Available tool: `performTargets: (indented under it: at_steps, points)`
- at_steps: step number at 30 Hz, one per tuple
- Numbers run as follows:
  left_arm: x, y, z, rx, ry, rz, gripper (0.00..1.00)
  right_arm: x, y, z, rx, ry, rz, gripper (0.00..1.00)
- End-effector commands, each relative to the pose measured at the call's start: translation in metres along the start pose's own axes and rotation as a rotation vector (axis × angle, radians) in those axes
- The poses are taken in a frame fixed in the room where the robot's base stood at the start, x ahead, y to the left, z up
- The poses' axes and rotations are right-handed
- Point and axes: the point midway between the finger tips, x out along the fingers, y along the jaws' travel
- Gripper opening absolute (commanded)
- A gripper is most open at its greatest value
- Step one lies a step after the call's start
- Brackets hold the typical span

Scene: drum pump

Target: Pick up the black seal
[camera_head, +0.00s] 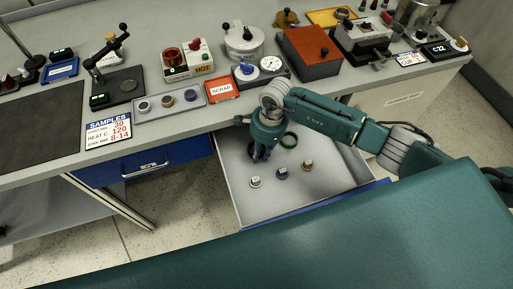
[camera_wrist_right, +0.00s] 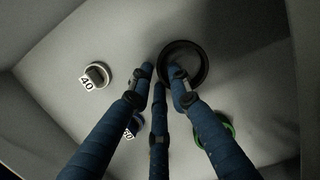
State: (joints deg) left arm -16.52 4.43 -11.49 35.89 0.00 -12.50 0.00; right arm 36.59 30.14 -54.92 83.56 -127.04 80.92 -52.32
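The black seal (camera_wrist_right: 201,67) is a dark ring lying flat on the drawer floor in the right wrist view. In the head view my gripper hides it. My right gripper (camera_head: 261,156) reaches down into the open drawer. In the wrist view my right gripper (camera_wrist_right: 160,72) has its fingertips apart at the seal's left rim. One fingertip overlaps the ring's opening and another is outside the rim. I cannot tell whether they touch it. My left gripper is not in view.
The open drawer (camera_head: 335,180) also holds a green ring (camera_head: 289,140), which shows in the wrist view (camera_wrist_right: 229,129) right of my fingers. Several small labelled parts lie there, including a white one (camera_head: 255,182) and a blue one (camera_head: 281,173). The bench edge overhangs behind.

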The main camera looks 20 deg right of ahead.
Motion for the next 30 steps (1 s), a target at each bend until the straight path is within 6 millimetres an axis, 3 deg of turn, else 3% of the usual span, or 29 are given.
performTargets:
  at_steps: [2, 5, 17, 20, 30]
  points:
    - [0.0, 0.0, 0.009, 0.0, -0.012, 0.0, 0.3, 0.0, 0.0, 0.0, 0.0, 0.0, 0.0, 0.18]
    - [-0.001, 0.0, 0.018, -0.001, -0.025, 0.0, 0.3, 0.0, 0.0, 0.0, 0.0, 0.0, 0.0, 0.0]
    - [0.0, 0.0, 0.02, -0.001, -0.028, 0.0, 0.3, -0.004, -0.001, 0.0, 0.0, 0.001, -0.001, 0.0]
    - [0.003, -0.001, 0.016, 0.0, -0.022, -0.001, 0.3, -0.015, -0.002, 0.002, -0.002, 0.001, -0.005, 0.0]
    - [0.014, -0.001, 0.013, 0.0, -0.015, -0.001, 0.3, -0.08, -0.001, 0.012, -0.002, 0.001, -0.004, 0.0]
